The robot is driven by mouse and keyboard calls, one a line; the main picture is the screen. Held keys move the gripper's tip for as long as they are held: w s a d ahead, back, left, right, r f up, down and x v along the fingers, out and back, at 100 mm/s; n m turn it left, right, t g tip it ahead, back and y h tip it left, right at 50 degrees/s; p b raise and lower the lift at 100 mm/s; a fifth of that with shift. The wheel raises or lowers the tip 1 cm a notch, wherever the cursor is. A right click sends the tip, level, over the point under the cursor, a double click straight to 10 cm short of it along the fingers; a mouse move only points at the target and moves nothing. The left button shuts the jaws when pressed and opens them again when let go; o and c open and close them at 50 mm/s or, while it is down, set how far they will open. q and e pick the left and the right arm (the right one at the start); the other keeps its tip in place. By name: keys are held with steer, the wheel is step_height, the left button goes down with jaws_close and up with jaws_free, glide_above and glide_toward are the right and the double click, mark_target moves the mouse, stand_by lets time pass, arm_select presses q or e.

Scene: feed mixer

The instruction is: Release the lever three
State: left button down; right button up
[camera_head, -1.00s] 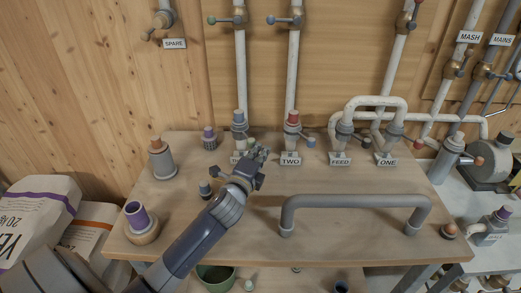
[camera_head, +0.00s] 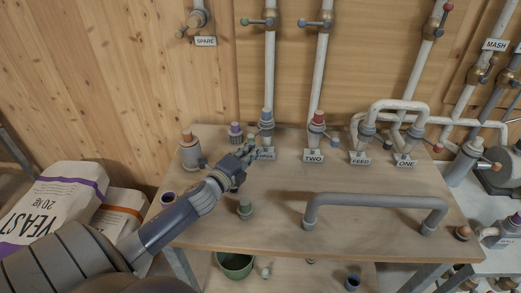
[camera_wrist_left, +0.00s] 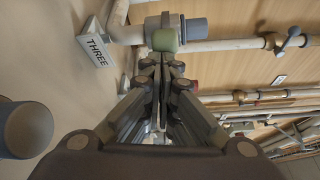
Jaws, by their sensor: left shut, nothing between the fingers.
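The THREE sign (camera_head: 265,154) is partly covered by my left gripper in the head view. It reads clearly in the wrist view (camera_wrist_left: 96,43). In the wrist view a green knob (camera_wrist_left: 165,40), seemingly the end of lever three, lies just beyond my left fingertips. I cannot tell whether they touch it. My left gripper (camera_head: 250,149) is shut and empty, just left of the sign in the head view; it also shows in the wrist view (camera_wrist_left: 163,62). My right gripper is not seen.
Station TWO's fitting (camera_head: 317,130) stands to the right, then FEED and ONE. A grey handrail (camera_head: 375,199) crosses the front right of the table (camera_head: 290,228).

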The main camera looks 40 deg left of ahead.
arm_select(q)
steer(key=a, duration=0.3)
steer(key=shift+s, duration=0.2)
stand_by(0.3)
steer(key=s, duration=1.2)
steer(key=shift+d+r, duration=0.4)
steer(key=shift+d, duration=0.05)
steer(key=shift+f, duration=0.1)
